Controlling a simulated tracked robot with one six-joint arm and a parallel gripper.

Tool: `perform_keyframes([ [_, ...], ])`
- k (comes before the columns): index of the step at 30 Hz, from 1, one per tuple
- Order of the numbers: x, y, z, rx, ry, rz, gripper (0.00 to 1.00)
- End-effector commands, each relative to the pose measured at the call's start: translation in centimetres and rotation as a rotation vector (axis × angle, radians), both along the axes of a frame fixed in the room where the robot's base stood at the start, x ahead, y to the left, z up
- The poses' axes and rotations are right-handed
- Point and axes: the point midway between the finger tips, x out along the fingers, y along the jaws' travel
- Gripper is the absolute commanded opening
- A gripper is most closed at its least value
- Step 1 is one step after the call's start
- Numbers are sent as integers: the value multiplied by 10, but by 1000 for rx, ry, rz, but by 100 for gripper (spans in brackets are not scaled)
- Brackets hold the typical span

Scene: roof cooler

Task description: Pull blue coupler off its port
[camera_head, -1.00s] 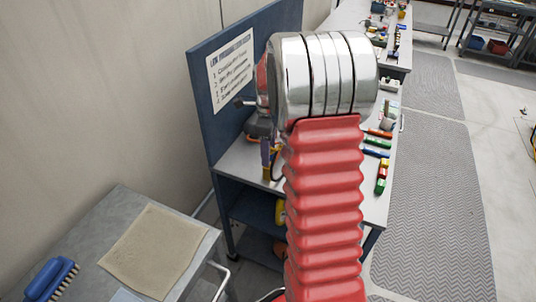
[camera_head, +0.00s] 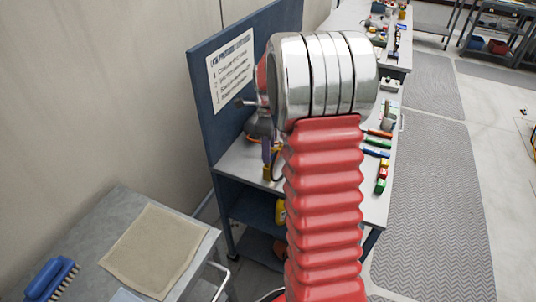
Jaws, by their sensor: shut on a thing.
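My red ribbed arm and its silver joint fill the middle of the view and cover much of the workbench. My gripper and its fingertips cannot be made out behind them. Small grey, orange and purple parts show just left of the arm, but I cannot tell what they are. No blue coupler or port can be clearly picked out. A short dark fitting (camera_head: 245,103) shows by the blue back panel (camera_head: 207,128), beside the silver joint.
The bench top (camera_head: 237,158) carries coloured blocks (camera_head: 382,170) at right. A white printed sheet (camera_head: 231,72) is on the panel. At lower left, a grey table (camera_head: 118,212) holds a tan cloth (camera_head: 153,250) and a blue brush (camera_head: 50,278). The floor at right is open.

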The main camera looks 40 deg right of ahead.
Motion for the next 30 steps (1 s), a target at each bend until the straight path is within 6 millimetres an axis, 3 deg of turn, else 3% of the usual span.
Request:
perform_keyframes([
  [7,0,0,0,0,0,0,0],
  [30,1,0,16,-1,-2,0,0],
])
